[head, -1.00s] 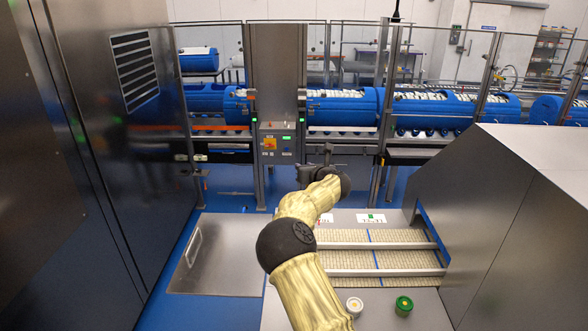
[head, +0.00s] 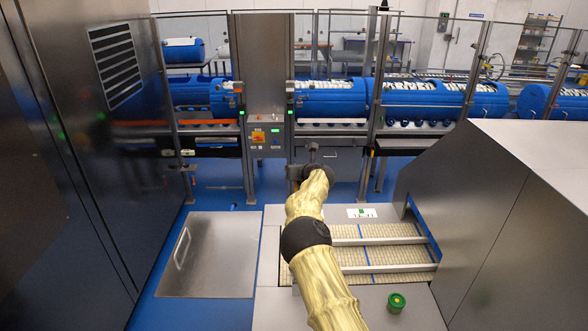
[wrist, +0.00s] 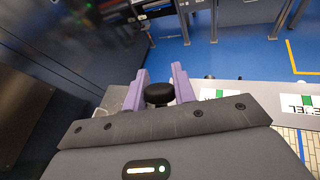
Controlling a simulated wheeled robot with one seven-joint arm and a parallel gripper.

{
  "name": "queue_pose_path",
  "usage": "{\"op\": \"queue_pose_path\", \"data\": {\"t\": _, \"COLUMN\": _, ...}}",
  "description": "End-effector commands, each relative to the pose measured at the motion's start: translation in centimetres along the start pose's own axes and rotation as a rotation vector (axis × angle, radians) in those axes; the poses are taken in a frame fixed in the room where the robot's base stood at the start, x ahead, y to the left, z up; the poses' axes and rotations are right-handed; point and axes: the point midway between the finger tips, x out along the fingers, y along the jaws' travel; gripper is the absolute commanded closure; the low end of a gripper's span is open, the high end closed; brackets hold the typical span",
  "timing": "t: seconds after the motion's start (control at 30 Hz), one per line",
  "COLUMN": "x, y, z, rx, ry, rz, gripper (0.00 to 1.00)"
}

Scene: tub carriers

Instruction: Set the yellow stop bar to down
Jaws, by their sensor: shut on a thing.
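In the wrist view, the two purple fingers of my gripper (wrist: 160,73) stand on either side of a round black knob (wrist: 159,94), shut on it. The knob's stem and whatever it joins to are hidden below. In the head view, my gripper is small and dark at the end of my yellow-sleeved arm, and its fingers cannot be made out. I cannot make out the yellow stop bar in either view. An orange-yellow rail (head: 205,122) runs along the carrier line at the left, but I cannot tell if it belongs to the bar.
A counter holds a slatted belt (head: 385,257), a green button (head: 396,302) and a green-marked placard (head: 361,212). Steel housings stand left and right. A control box (head: 266,138) stands by the fenced line of blue tubs (head: 335,99). Blue floor shows beyond the counter.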

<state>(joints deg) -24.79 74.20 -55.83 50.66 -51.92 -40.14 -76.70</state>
Motion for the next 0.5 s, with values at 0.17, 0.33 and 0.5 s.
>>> {"op": "queue_pose_path", "data": {"t": 0.17, "x": 0.22, "y": -0.16, "z": -0.99, "rx": 0.003, "ry": 0.014, "rz": -0.001, "gripper": 1.00}}
{"op": "queue_pose_path", "data": {"t": 0.33, "x": 0.18, "y": -0.12, "z": -0.82, "rx": 0.002, "ry": 0.012, "rz": -0.001, "gripper": 0.53}}
{"op": "queue_pose_path", "data": {"t": 0.5, "x": 0.11, "y": -0.01, "z": -0.48, "rx": 0.001, "ry": 0.007, "rz": 0.001, "gripper": 0.53}}
